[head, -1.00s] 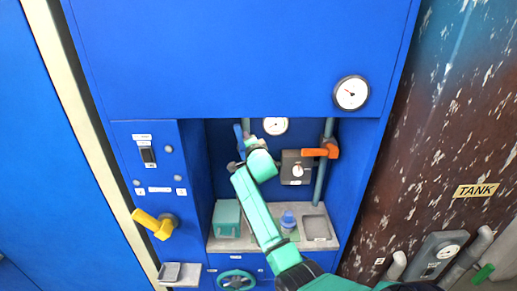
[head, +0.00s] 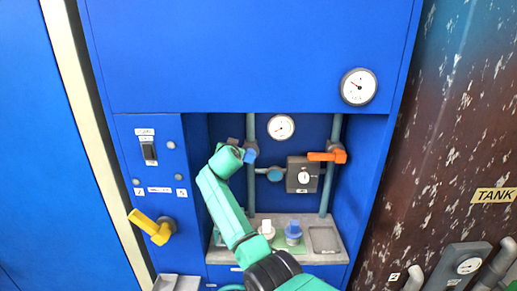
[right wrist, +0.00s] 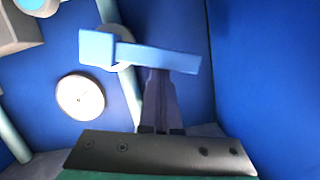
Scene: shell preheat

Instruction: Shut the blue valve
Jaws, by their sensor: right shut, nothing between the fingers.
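The blue valve (head: 250,155) is on the left vertical pipe in the recess, partly hidden by my right gripper (head: 234,143) in the head view. In the right wrist view its blue handle (right wrist: 155,55) lies crosswise to the pipe, reaching from the hub toward the right of that picture. My right gripper also shows there (right wrist: 160,85), with its fingers together and empty. Its fingertips are at the handle's lower edge and partly behind it; I cannot tell whether they touch. My left gripper is not in view.
An orange handle (head: 327,156) sits across the right pipe. A round gauge (head: 281,127) and a grey dial box (head: 303,175) are between the pipes. A yellow handle (head: 152,227) is on the left panel. A blue-capped item (head: 293,230) stands on the shelf below.

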